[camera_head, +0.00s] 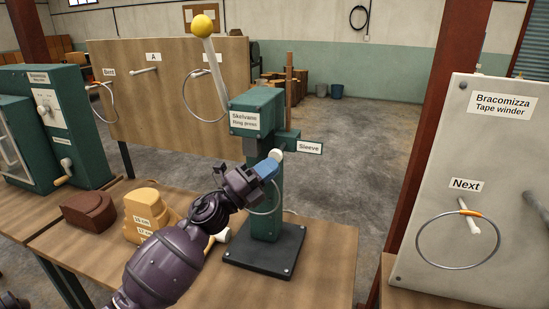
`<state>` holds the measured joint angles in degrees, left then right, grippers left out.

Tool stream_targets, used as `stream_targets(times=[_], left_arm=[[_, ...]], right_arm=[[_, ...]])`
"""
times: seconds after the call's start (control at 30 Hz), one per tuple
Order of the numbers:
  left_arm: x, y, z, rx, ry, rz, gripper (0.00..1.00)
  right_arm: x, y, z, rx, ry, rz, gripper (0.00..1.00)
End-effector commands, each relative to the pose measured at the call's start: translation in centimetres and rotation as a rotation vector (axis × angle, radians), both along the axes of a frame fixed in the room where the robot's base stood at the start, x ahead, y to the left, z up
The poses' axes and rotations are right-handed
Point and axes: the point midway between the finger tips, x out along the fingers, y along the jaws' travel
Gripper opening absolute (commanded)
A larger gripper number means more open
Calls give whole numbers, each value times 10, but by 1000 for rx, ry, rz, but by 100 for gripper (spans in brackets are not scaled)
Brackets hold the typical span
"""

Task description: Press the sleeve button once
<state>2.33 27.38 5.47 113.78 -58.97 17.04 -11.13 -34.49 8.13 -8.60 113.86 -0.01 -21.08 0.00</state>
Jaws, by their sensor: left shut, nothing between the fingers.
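The green ring press (255,118), labelled "Skelvano Ring press", stands upright on a black base plate on the wooden table. A small white round knob or button (276,154) is on its side, by the "Sleeve" label (309,148). My left gripper (271,165) is shut and empty. Its blue fingertips are right at the white button, overlapping its lower edge; I cannot tell whether they touch it. The gripper hides part of the press column. My right gripper is not in view.
The press's lever with a yellow ball (202,26) rises up left. A tan block (150,212) and a brown block (88,209) lie on the table. A thin ring (265,212) hangs by the column. The tape winder panel (475,120) stands at right.

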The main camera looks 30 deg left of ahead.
Motion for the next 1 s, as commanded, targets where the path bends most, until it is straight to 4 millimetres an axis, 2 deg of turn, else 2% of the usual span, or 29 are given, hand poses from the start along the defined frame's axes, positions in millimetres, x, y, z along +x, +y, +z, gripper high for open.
stream_targets(times=[0.43,1.0], left_arm=[[0,0,0,0,0,0,0],[7,2,0,-1,0,0,0]], right_arm=[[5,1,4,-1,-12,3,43],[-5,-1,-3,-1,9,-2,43]])
